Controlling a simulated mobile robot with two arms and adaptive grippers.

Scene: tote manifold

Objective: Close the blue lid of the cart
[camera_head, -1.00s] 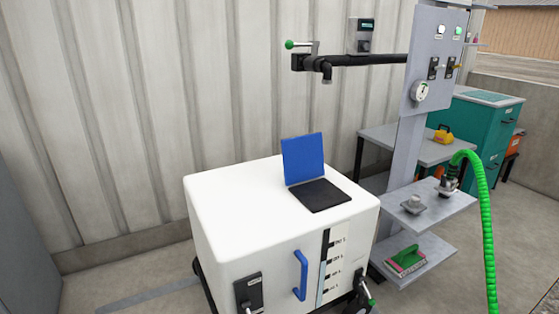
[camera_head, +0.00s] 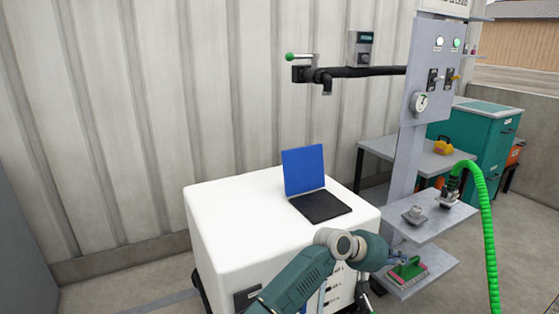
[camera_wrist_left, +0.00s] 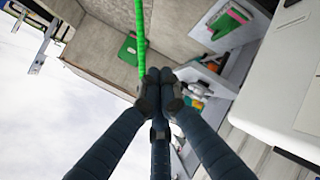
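The blue lid (camera_head: 303,169) stands upright, open, at the back edge of a black square opening (camera_head: 321,206) on top of the white cart (camera_head: 235,210). My left arm reaches in from the bottom, in front of the cart. My left gripper (camera_head: 393,256) is to the right of and below the lid, apart from it, near the cart's front right corner. In the left wrist view its dark fingers (camera_wrist_left: 161,85) are drawn together at the tips with nothing visible between them. A white body, probably the cart, fills the right edge there. My right gripper is not in view.
A green hose (camera_head: 487,235) hangs at the right. A black pipe arm (camera_head: 365,72) extends above and behind the cart. The air above the cart top is clear.

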